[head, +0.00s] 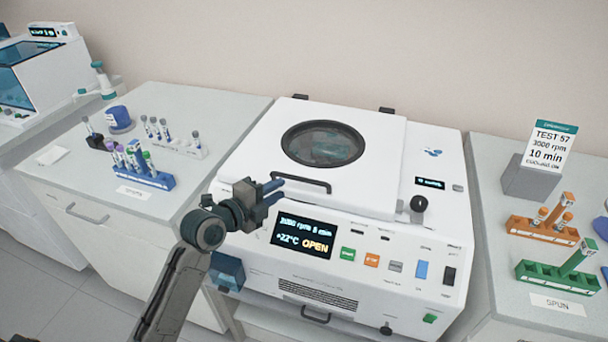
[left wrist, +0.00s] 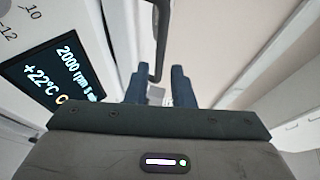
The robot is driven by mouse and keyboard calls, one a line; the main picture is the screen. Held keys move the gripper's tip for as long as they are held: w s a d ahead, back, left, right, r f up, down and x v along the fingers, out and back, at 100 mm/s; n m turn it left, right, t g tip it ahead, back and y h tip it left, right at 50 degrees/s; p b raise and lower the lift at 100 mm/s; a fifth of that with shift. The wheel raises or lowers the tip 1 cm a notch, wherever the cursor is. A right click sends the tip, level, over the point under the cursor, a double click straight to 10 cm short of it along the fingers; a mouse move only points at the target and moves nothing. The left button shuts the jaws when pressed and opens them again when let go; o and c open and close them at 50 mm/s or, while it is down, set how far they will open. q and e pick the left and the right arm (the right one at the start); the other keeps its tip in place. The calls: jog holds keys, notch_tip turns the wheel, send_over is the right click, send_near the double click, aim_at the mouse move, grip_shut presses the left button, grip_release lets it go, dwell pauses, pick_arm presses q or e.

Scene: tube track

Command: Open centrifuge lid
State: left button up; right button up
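The white centrifuge (head: 360,265) stands in the middle, its lid (head: 375,185) down, with a round dark window (head: 323,144). A black bar handle (head: 305,184) runs along the lid's front edge; its bar also shows in the left wrist view (left wrist: 162,35). The display (head: 304,236) reads OPEN. My left gripper (head: 273,188) is at the left end of the handle, its blue fingers apart. In the left wrist view the handle lines up with the gap between the fingertips (left wrist: 158,76); I cannot tell whether they touch it. My right gripper is not in view.
A black knob (head: 419,203) stands at the lid's front right corner. Tube racks (head: 145,174) stand on the left bench. The right bench holds an orange rack (head: 542,230), a green rack (head: 556,273) and a sign (head: 550,146). The wall is close behind the centrifuge.

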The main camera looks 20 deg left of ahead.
aim_at(297, 179)
pick_arm(q)
jog(key=p+x, duration=0.3)
jog(key=x, duration=0.5)
jog(key=shift+w+d, duration=0.2)
jog(key=shift+w, duration=0.05)
jog(key=shift+w+d+f, duration=0.15)
jog(key=shift+w+d, duration=0.15)
jog(key=shift+w, duration=0.35)
grip_shut()
